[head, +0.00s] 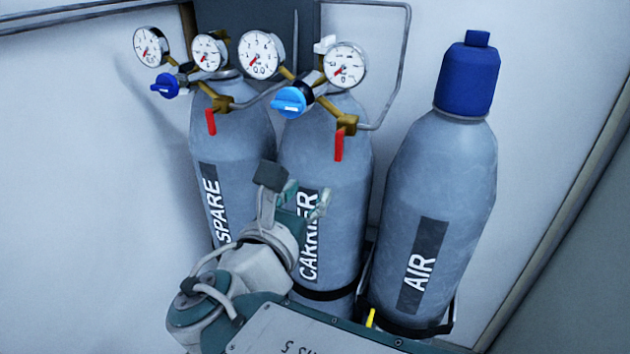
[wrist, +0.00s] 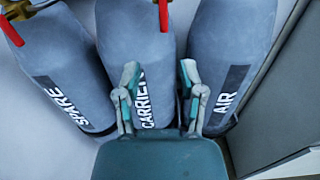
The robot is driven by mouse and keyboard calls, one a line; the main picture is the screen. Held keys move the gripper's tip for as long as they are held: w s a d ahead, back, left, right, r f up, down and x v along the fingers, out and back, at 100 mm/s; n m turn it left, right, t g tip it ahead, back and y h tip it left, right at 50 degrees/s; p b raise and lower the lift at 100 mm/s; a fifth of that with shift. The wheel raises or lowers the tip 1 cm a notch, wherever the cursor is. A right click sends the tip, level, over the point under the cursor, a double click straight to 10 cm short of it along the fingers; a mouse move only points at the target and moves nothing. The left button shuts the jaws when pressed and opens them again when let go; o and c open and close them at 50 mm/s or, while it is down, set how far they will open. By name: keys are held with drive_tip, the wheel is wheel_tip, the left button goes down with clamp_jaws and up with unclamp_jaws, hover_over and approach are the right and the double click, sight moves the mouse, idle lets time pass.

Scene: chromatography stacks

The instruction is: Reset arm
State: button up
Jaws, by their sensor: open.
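My gripper (wrist: 160,92) is open and empty in the wrist view, its two fingers apart in front of the cylinders. In the head view my gripper (head: 296,200) stands in front of the CARRIER cylinder and covers part of its label. My arm is folded low, close to my body. The grey CARRIER cylinder (head: 345,215) stands in the middle. The SPARE cylinder (head: 250,135) is to its left, and the AIR cylinder (head: 462,190) with a blue cap is to its right. I cannot tell the exact gap between the fingers and the cylinders.
SPARE and CARRIER carry gauges, a dark blue knob (head: 167,86), a light blue knob (head: 290,102) and red levers (head: 338,146). A bent grey pipe (head: 402,70) runs up the wall. Pale walls close in behind the cylinders and at right.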

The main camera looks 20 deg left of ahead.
idle(0.4)
drive_tip(key=w+d+f+m+g+h, duration=0.15)
drive_tip(key=d+f+m+g, duration=0.25)
drive_tip(key=d+m, duration=0.45)
drive_tip(key=d+f+m+g+h, duration=0.3)
drive_tip(key=d+f+m+g, duration=0.15)
drive_tip(key=d, duration=0.75)
drive_tip(key=s+d+f+m+g+y, duration=0.2)
drive_tip(key=s+d+f+m, duration=0.1)
drive_tip(key=m, duration=0.8)
drive_tip(key=s+d+f+m+g+y, duration=0.2)
drive_tip(key=s+d+m, duration=0.3)
drive_tip(key=m, duration=0.6)
drive_tip(key=shift+s+d+f+y, duration=0.3)
drive_tip(key=shift+s+f+y, duration=0.15)
drive_tip(key=shift+s+y, duration=0.3)
drive_tip(key=shift+w+a, duration=0.1)
